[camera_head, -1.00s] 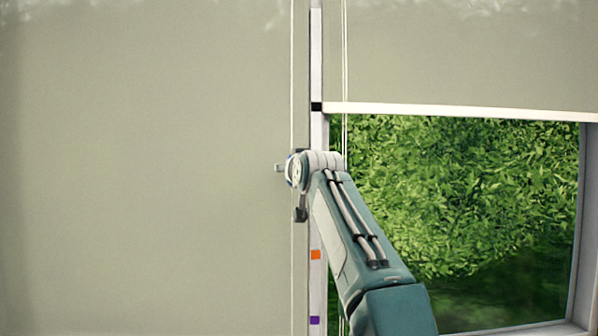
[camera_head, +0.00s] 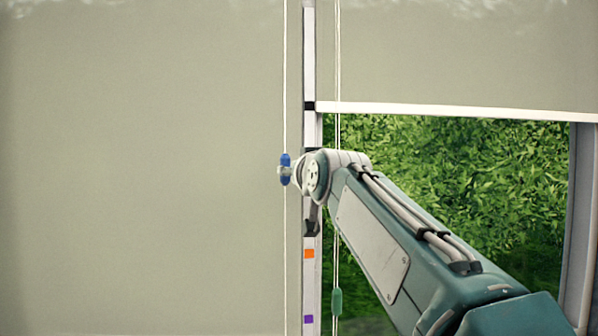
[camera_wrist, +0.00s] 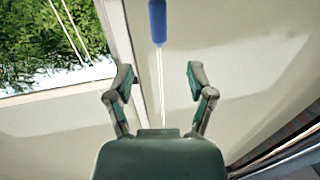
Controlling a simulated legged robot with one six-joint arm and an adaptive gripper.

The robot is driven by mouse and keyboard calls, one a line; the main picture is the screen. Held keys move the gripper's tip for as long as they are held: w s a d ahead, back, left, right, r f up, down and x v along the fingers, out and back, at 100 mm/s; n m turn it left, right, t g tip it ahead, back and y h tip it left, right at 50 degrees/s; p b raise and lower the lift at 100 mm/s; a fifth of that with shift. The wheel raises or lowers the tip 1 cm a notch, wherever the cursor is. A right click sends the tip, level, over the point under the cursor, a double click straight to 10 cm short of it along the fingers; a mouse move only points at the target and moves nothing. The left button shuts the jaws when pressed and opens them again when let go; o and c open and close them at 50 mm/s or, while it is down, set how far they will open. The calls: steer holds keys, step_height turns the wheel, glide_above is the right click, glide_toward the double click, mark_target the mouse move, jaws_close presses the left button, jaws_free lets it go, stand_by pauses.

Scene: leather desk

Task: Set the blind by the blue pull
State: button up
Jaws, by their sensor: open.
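The blue pull (camera_head: 285,159) hangs on a thin white cord in front of the lowered left blind (camera_head: 140,170). In the wrist view the blue pull (camera_wrist: 157,22) is at the top middle, beyond the fingertips, with its cord running down between them. My gripper (camera_wrist: 160,76) is open, one finger on each side of the cord. In the head view my gripper (camera_head: 286,171) overlaps the pull and partly hides it. I cannot tell whether a finger touches it.
A post (camera_head: 310,60) right of the cord carries black (camera_head: 309,106), orange (camera_head: 309,254) and purple (camera_head: 308,319) marks. A green pull (camera_head: 336,301) hangs on another cord. The right blind (camera_head: 460,55) is partly raised above a window showing foliage (camera_head: 450,180).

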steer(key=shift+s, duration=0.3)
